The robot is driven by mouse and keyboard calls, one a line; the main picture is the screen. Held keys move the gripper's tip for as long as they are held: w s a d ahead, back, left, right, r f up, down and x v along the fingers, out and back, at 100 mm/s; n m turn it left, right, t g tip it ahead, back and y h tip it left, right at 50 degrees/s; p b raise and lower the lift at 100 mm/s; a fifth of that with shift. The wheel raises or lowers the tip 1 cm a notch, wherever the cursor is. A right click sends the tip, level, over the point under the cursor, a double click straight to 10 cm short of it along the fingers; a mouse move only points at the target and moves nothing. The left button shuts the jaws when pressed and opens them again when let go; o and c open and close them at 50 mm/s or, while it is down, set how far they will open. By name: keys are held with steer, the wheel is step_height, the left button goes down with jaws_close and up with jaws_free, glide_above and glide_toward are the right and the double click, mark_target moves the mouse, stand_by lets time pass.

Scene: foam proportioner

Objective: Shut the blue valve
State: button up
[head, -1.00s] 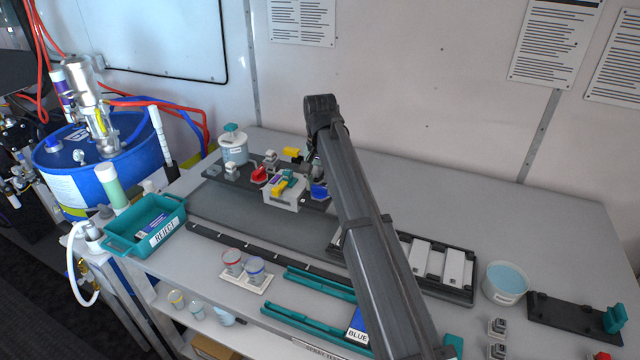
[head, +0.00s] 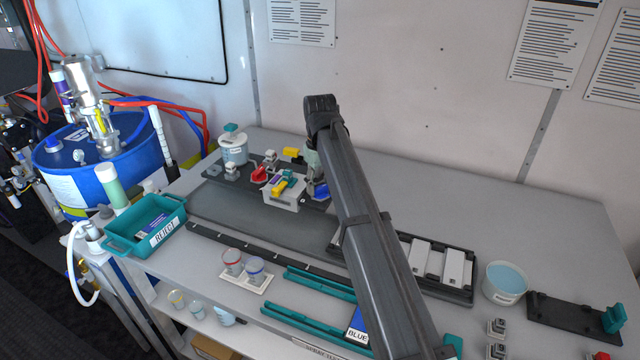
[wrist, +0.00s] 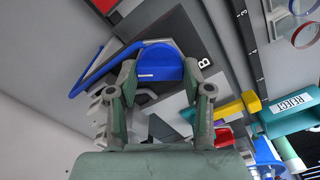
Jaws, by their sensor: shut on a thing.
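The blue valve handle (wrist: 158,66) shows in the wrist view between the two fingertips of my gripper (wrist: 158,80). The gripper is shut on it, one finger at each side. In the head view the blue handle (head: 320,190) is at the right end of the dark valve plate, partly covered by my arm. My gripper (head: 313,162) shows there only as a small green-grey patch beside the arm. The letter B is printed on the plate (wrist: 203,63) beside the handle. The valve body under the handle is mostly hidden.
A red handle (head: 259,174) and a grey box with yellow and teal parts (head: 284,197) stand left of the blue valve. A yellow part (head: 291,152) is behind them.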

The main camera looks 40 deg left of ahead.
mark_target(320, 187)
steer(key=n, duration=0.6)
steer(key=shift+f+n, duration=0.15)
steer(key=shift+n, duration=0.25)
stand_by(0.3)
steer(key=o, duration=1.2)
steer(key=shift+c, duration=0.2)
steer(key=shift+r, duration=0.2)
step_height(320, 187, up, 12)
steer(key=shift+f, duration=0.15)
